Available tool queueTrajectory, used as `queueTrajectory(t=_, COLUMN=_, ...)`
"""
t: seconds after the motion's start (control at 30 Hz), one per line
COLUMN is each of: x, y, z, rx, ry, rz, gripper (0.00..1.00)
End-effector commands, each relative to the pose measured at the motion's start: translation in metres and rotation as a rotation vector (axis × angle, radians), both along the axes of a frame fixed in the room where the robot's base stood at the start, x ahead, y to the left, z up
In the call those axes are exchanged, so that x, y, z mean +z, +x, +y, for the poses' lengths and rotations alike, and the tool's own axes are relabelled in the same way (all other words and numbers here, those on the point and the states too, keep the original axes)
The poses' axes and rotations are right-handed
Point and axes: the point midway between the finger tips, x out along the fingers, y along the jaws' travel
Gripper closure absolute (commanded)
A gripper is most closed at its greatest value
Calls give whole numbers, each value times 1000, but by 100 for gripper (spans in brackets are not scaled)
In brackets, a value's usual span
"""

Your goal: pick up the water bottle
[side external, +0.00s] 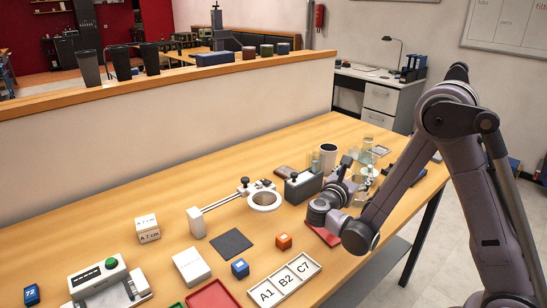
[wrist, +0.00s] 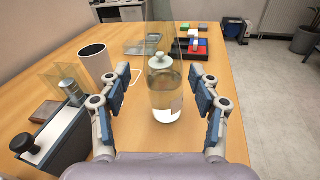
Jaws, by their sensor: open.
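The water bottle (wrist: 166,95) is a clear, stoppered vessel, part full, standing upright on the table in the wrist view. My gripper (wrist: 165,80) is open, with one blue-padded finger on each side of the bottle in the picture. A gap shows between each finger and the glass, and nothing is held. In the side external view my gripper (side external: 352,172) is low over the table's right part, near clear glassware (side external: 367,144). I cannot tell there which piece is the bottle.
In the wrist view a white cylinder (wrist: 95,64) and a dark block device (wrist: 50,140) stand left of my gripper. A tinted clear panel (wrist: 160,20) and a tray of coloured blocks (wrist: 205,54) are behind the bottle. The table to the right is bare.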

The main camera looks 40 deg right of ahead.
Motion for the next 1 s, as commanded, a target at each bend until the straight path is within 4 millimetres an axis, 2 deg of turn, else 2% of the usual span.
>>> queueTrajectory(t=0.1, x=0, y=-1, z=1, rx=-11, ry=-81, rz=55, gripper=37)
queueTrajectory(t=0.27, x=1, y=-1, z=-5, rx=-21, ry=-120, rz=83, gripper=37)
queueTrajectory(t=0.5, x=1, y=6, z=-38, rx=-24, ry=-119, rz=82, gripper=37)
queueTrajectory(t=0.77, x=1, y=11, z=-57, rx=-22, ry=-118, rz=81, gripper=37)
queueTrajectory(t=1.0, x=1, y=19, z=-89, rx=-22, ry=-116, rz=80, gripper=37)
